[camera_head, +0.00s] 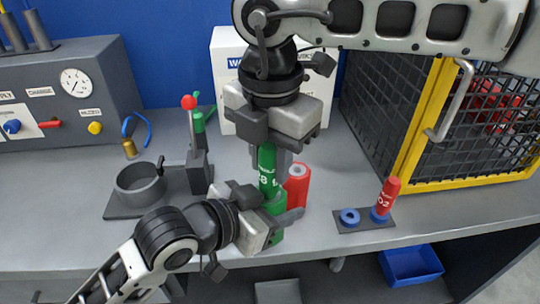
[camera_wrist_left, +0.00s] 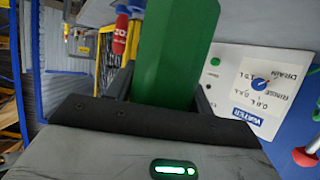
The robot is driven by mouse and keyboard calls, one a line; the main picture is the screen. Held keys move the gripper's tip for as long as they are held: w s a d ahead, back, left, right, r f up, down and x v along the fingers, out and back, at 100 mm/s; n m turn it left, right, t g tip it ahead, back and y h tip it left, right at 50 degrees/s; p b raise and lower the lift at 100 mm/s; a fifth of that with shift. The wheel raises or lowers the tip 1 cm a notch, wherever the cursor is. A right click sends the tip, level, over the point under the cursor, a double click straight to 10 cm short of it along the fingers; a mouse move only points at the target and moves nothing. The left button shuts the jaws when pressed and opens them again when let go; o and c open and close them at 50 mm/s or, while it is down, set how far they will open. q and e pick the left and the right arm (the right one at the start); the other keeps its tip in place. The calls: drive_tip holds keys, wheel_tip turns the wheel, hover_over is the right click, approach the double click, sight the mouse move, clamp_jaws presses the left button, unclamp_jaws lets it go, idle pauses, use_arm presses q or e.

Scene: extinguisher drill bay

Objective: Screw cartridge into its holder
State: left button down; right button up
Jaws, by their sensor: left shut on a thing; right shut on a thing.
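A green cartridge (camera_head: 267,168) with white lettering stands upright in the middle of the bench in the head view. My right gripper (camera_head: 270,145) comes from above and is shut on its upper part. My left gripper (camera_head: 272,208) is lower and shut on a wider green holder (camera_head: 276,236) below the cartridge. The cartridge's lower end meets the top of the holder; I cannot tell how far it sits inside. In the left wrist view, a green body (camera_wrist_left: 175,45) rises from between my left fingers.
A red cylinder (camera_head: 298,184) stands just behind the holder. To the right, a small plate (camera_head: 365,226) bears a blue ring and a red cartridge (camera_head: 387,194). A grey ring fixture (camera_head: 139,186) and a red-knobbed lever (camera_head: 189,103) are left. A yellow-framed cage (camera_head: 415,120) stands right.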

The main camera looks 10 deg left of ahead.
drive_tip(key=o, duration=1.1)
drive_tip(key=shift+m, duration=0.3)
drive_tip(key=shift+r, duration=0.15)
drive_tip(key=shift+r, duration=2.15)
drive_tip(key=shift+o, duration=0.3)
